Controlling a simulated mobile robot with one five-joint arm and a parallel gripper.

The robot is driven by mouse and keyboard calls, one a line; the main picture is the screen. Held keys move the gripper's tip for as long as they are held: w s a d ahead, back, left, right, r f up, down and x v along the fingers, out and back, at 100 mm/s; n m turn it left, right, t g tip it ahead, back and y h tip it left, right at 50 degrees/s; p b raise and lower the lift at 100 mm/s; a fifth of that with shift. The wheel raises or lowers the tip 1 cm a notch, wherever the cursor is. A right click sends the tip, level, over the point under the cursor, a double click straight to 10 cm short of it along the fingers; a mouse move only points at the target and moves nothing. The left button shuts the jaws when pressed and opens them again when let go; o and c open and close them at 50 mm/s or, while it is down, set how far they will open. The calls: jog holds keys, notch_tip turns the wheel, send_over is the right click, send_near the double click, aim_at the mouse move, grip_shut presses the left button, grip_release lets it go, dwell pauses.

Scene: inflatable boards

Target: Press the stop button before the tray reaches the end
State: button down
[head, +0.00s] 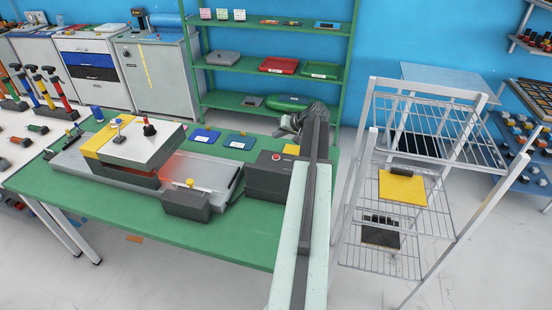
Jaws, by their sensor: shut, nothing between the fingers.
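A dark box (258,178) stands on the green table just left of my arm. A small red button (276,157) sits on its top; I take it for the stop button. A grey machine bed (215,180) runs left to right under a white and yellow housing (140,145) with a red glow at its opening. I cannot make out a tray on the bed; anything under the housing is hidden. My gripper (291,124) is shut and empty, beyond the box and above the table's back right part. It is apart from the button, and my arm partly hides it.
A grey box with a yellow knob (190,183) stands in front of the bed. Two blue boards (239,142) lie on the table behind it. A wire rack (402,188) stands right of my arm. Green shelves (270,65) stand behind.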

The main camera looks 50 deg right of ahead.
aim_at(278, 157)
notch_tip(278, 157, down, 8)
jog(key=b, duration=0.7)
jog(key=shift+r, duration=0.15)
dwell(1.4)
jog(key=shift+f+b, duration=0.45)
jog(key=shift+f+b, duration=0.45)
dwell(0.4)
jog(key=shift+r, duration=0.1)
jog(key=shift+r+p, duration=0.85)
jog(key=shift+p, duration=0.1)
notch_tip(278, 157, up, 5)
jog(key=p, duration=0.5)
